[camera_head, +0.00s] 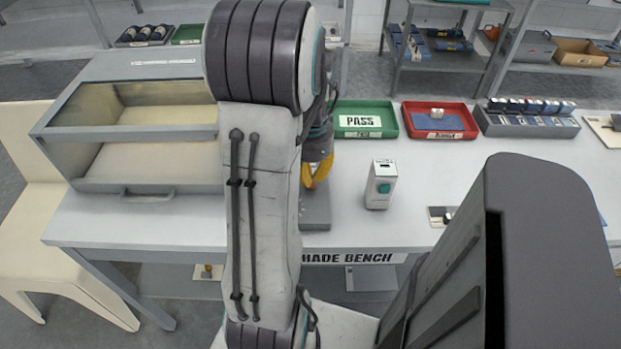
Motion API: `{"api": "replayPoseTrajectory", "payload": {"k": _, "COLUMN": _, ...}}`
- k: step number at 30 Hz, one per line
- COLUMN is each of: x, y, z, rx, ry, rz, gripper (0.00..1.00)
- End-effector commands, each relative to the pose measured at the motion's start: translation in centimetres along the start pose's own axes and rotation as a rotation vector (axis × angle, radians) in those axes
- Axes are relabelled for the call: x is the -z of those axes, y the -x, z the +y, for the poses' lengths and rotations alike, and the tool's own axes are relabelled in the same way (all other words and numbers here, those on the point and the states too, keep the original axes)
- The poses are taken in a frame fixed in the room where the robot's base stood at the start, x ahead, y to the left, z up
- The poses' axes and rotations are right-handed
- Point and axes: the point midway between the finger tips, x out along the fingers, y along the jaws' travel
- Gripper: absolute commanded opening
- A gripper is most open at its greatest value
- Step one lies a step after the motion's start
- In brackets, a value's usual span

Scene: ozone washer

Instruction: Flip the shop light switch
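My gripper (318,172) shows only in part behind my arm, with yellow finger parts over the workbench (345,215). Whether its fingers are open or shut cannot be told. A small light plate with a dark part (440,215) lies at the bench's front edge, right of my gripper and partly beside my dark column; it may be the shop light switch, but I cannot tell for sure. A white upright box with a green button (381,185) stands between my gripper and that plate.
A grey cabinet with a clear window (140,130) stands at the bench's left. A green PASS tray (364,119), a red tray (438,119) and a grey rack of small items (525,118) line the back. A cream chair (50,230) stands at far left.

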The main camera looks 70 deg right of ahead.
Motion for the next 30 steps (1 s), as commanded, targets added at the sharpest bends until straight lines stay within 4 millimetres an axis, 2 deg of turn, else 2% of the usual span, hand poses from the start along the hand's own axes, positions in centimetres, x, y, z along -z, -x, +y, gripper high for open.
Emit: {"api": "replayPoseTrajectory", "payload": {"k": 30, "x": 0.0, "y": -1.4, "z": 0.0, "rx": 0.000, "ry": 0.000, "rz": 0.000, "gripper": 0.00}}
